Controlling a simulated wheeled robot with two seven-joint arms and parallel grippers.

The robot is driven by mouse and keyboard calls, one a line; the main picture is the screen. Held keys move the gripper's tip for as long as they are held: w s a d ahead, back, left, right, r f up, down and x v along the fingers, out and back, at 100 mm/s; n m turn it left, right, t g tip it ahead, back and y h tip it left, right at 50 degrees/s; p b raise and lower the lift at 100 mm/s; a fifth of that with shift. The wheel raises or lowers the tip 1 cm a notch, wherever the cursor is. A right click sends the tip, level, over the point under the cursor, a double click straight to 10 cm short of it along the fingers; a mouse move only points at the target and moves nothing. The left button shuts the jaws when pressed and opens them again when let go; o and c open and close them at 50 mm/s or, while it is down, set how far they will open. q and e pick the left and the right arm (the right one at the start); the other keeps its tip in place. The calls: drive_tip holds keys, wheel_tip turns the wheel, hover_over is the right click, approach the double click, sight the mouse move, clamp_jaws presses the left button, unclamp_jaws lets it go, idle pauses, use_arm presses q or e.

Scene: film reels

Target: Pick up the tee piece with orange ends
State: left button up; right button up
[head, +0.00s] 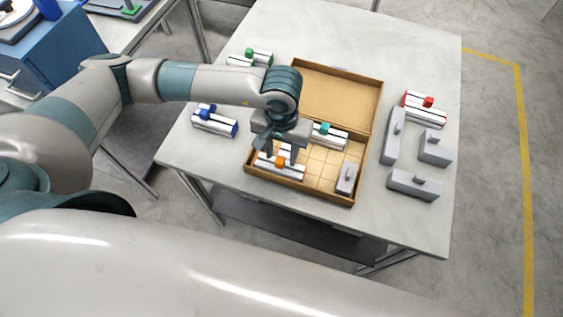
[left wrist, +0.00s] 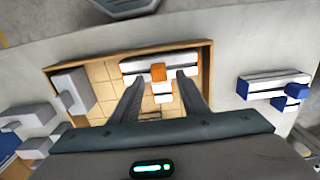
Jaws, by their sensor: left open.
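The tee piece with orange (head: 266,165) lies in the near left part of the open cardboard box (head: 313,198). It is a white bar with a dark stripe and an orange block at its middle; it also shows in the left wrist view (left wrist: 134,68), where a short white stem points toward my gripper. My left gripper (head: 281,157) is open and empty, pointing down over this piece. In the left wrist view its two fingers (left wrist: 162,88) stand apart on either side of the orange block and stem. I cannot tell whether they touch it. My right gripper is not in view.
The box also holds a teal-marked piece (head: 334,139) and a grey piece (head: 346,180). Blue (head: 214,122) and green (head: 249,58) pieces lie left of the box. A red-marked piece (head: 425,110) and grey blocks (head: 414,184) lie to the right. The table's front edge is clear.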

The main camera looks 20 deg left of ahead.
use_arm(q)
drive_tip(key=shift+c, duration=0.6)
clamp_jaws()
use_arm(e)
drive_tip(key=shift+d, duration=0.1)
use_arm(q)
drive_tip(key=shift+r, duration=0.1)
